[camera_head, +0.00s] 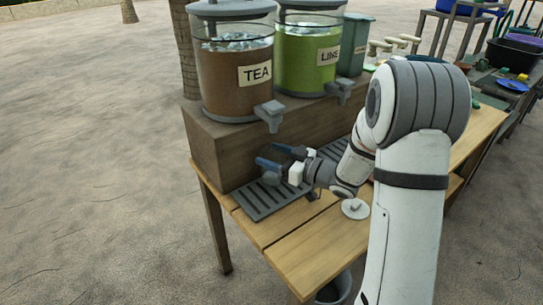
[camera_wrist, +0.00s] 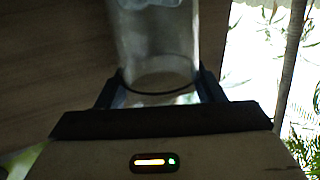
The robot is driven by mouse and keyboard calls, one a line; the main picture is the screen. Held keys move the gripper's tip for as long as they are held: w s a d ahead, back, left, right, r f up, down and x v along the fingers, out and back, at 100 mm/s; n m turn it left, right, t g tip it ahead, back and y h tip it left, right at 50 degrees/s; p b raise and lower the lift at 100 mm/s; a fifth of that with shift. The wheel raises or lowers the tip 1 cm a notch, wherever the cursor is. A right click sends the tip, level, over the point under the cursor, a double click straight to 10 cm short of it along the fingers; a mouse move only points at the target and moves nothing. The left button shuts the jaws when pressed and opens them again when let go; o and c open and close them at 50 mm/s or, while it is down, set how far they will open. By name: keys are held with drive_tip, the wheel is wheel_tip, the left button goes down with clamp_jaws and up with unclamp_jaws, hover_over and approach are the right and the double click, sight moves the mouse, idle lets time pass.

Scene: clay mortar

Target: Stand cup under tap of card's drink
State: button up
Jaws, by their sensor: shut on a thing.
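My gripper (camera_head: 268,157) is in front of the dispenser stand, below the tea tap (camera_head: 270,114) and above the drip tray (camera_head: 262,204). In the wrist view, my gripper (camera_wrist: 160,88) is shut on a clear cup (camera_wrist: 155,45), one finger on each side. The cup is hard to make out in the head view. The tea dispenser (camera_head: 236,85) holds brown drink with ice. The lime dispenser (camera_head: 305,68) holds green drink, with its tap (camera_head: 341,90) further right. I see no drink card.
A third, grey-green container (camera_head: 353,45) stands behind the lime dispenser, its label too small to read. A white round item (camera_head: 355,209) lies on the wooden table (camera_head: 300,252). A bucket (camera_head: 335,290) stands below. The table's front left is clear.

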drive_tip(key=shift+f, duration=0.2)
drive_tip(key=o, duration=1.3)
drive_tip(key=shift+r, duration=0.1)
